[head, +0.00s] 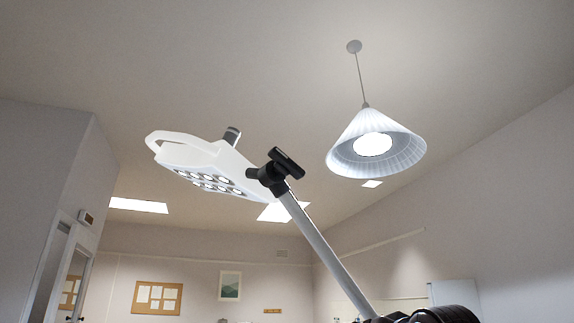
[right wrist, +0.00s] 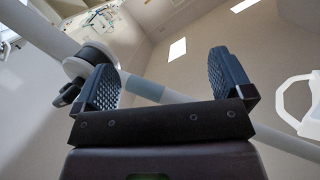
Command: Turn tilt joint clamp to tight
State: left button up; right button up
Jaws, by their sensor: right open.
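In the head view a white lamp head (head: 205,166) with a loop handle hangs at the end of a grey pole (head: 322,245). A black joint clamp (head: 268,176) with a dark lever (head: 287,162) sits where the pole meets the lamp head. In the right wrist view my right gripper (right wrist: 168,78) is open, with nothing between its fingers. A grey pole (right wrist: 145,88) crosses behind the fingers. A round collar (right wrist: 88,58) with a black knob (right wrist: 68,93) shows on it, partly behind the left finger. I cannot tell whether this is the same joint. My left gripper is not in view.
A cone-shaped pendant lamp (head: 375,125) hangs from the ceiling right of the lamp head. A pinboard (head: 157,298) and a picture (head: 230,286) hang on the far wall. A white loop-shaped part (right wrist: 283,100) shows at the right of the wrist view.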

jog(key=s+a+r+n+y, duration=0.1)
jog(key=s+a+r, duration=0.1)
jog(key=s+r, duration=0.5)
jog(key=s+a+r+y, duration=0.1)
jog(key=s+a+r, duration=0.15)
jog(key=r, duration=0.75)
jog(key=n+y, duration=0.1)
jog(key=y, duration=0.2)
send_near(290, 161)
jog(key=shift+t, duration=0.3)
jog(key=p+x, duration=0.2)
jog(key=x, duration=0.7)
jog(key=shift+w+a+f, duration=0.15)
jog(key=shift+w, duration=0.05)
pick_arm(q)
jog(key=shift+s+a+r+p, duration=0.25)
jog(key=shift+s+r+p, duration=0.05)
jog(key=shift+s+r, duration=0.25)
pick_arm(e)
jog(key=shift+w+a, duration=0.4)
jog(key=shift+w, duration=0.15)
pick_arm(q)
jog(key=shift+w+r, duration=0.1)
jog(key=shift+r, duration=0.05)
pick_arm(e)
jog(key=shift+n, duration=0.3)
jog(key=c, duration=0.9)
